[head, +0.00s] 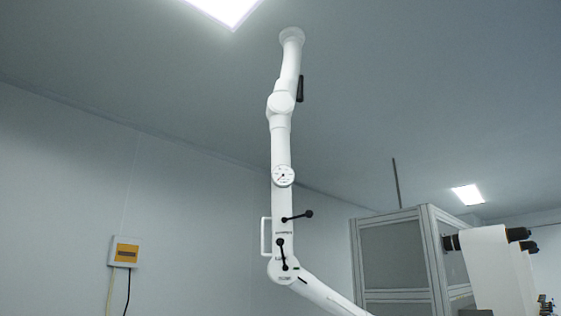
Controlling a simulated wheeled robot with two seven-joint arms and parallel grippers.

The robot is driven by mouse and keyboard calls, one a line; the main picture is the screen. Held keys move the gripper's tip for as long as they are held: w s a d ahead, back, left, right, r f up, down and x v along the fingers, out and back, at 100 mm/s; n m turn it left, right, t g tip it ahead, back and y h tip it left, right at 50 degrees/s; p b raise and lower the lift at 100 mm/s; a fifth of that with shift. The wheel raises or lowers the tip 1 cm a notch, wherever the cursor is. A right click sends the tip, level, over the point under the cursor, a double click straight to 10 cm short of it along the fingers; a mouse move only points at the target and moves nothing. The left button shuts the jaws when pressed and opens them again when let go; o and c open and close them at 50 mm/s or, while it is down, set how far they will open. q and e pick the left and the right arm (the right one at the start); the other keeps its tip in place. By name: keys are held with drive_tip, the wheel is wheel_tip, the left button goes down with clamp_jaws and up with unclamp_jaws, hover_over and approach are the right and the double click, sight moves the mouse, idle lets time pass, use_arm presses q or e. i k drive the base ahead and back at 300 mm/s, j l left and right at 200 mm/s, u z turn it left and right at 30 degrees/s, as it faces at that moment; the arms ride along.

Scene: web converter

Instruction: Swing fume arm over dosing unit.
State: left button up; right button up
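The white fume arm (281,150) hangs from the ceiling at the middle of the head view. I cannot make out a dosing unit for certain. Neither of my grippers is in view.
A grey framed enclosure (392,258) stands at the right, with a white machine part with black fittings (490,270) beside it. A yellow and white box (125,251) with cables is on the left wall. Ceiling lights are above.

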sight(282, 103)
drive_tip(key=i+u, duration=0.1)
drive_tip(key=i, duration=0.6)
drive_tip(key=i+u, duration=0.15)
drive_tip(key=i, duration=0.55)
drive_tip(key=i+l+u, duration=0.1)
drive_tip(key=i, duration=0.65)
